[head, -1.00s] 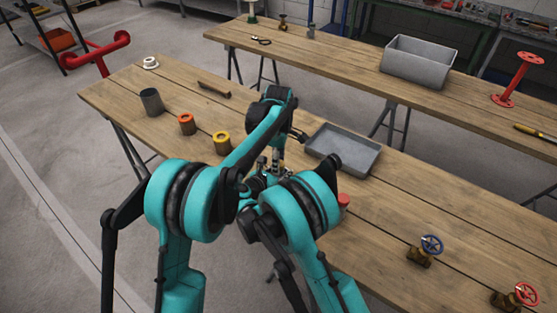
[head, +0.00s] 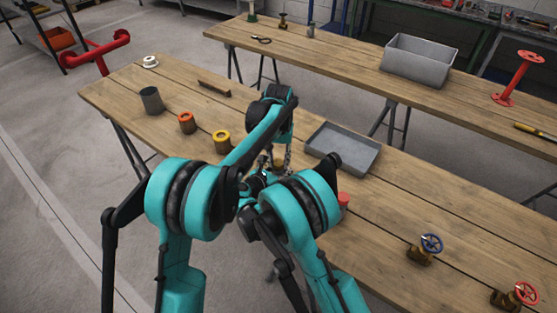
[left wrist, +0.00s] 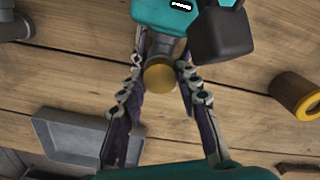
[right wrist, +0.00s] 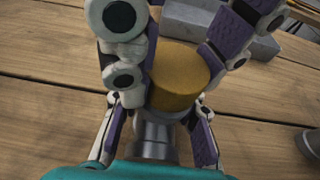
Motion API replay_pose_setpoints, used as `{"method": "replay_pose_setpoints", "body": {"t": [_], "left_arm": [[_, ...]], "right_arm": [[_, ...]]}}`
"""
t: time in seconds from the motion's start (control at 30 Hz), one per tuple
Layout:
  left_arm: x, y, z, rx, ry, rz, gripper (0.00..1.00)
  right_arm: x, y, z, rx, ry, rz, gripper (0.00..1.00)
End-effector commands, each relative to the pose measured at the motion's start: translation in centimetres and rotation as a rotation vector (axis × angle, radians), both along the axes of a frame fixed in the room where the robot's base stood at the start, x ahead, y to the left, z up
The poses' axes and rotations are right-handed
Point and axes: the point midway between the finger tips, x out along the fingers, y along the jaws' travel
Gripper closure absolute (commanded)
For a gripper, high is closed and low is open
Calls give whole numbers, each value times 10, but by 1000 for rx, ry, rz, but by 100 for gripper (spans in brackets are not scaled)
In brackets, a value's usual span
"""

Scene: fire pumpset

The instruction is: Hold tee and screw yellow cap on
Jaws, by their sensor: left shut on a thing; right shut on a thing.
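In the right wrist view, the yellow cap (right wrist: 178,80) sits against the end of the grey metal tee (right wrist: 155,135). I cannot tell how far it is threaded. My right gripper (right wrist: 160,110) is shut on the tee, one finger on each side. My left gripper (left wrist: 161,78) is shut around the yellow cap, whose round face (left wrist: 160,74) points toward the left wrist camera. The left fingers reach the cap from the opposite side to the right hand. In the head view, my arms hide most of the tee and cap.
A grey tray (head: 343,150) lies right of the hands. Yellow-rimmed (head: 222,142) and orange-rimmed (head: 187,123) cylinders and a grey cup (head: 151,100) stand to the left. A red-topped part (head: 343,200) is close to my right arm.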

Motion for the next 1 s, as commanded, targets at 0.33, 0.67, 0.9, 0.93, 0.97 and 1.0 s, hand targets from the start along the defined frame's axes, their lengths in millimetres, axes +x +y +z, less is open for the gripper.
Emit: {"method": "replay_pose_setpoints", "body": {"t": [0.33,0.67,0.9,0.93,0.97,1.0], "left_arm": [[1,0,0,1,-1,-662,100],[1,0,0,0,0,-656,44],[0,0,3,0,0,-656,44],[1,0,5,0,0,-656,44],[1,0,8,0,0,-656,44],[1,0,13,0,0,-656,44]], "right_arm": [[0,0,0,0,0,0,100],[0,0,0,0,0,0,100],[0,0,0,0,0,0,100],[0,0,0,0,0,0,100],[0,0,0,0,0,0,100],[0,0,0,0,0,0,100]]}}
